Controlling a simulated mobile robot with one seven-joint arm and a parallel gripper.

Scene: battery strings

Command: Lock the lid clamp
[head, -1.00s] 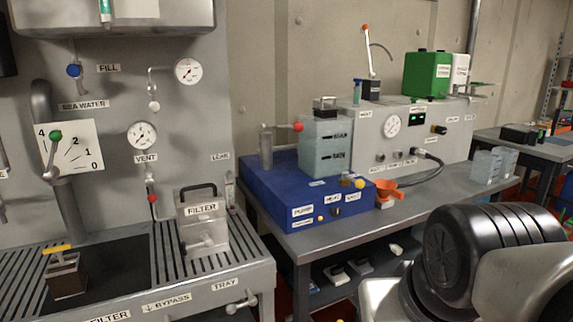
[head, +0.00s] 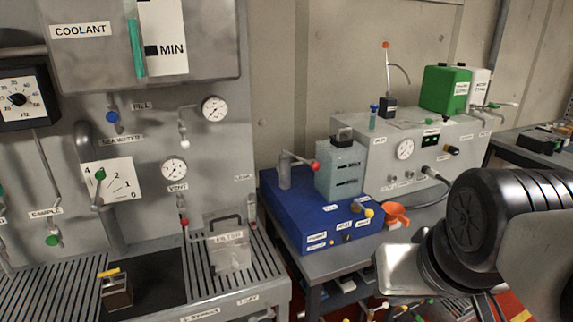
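No part in view is marked as a lid clamp, and I cannot tell for sure which one it is. The grey filter box (head: 228,256) with a dark top handle stands on the slatted tray at lower left; its front is blurred. On the blue unit (head: 292,220), a lever with a red knob (head: 314,166) points right toward a translucent tank (head: 341,168) with a dark fitting on top. My arm's dark joint and metal links fill the lower right. My gripper is out of view.
An orange funnel (head: 396,215) is at the blue unit's right corner. A grey panel box (head: 410,150) with a green canister (head: 444,92) stands behind. My arm covers the bench's right part.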

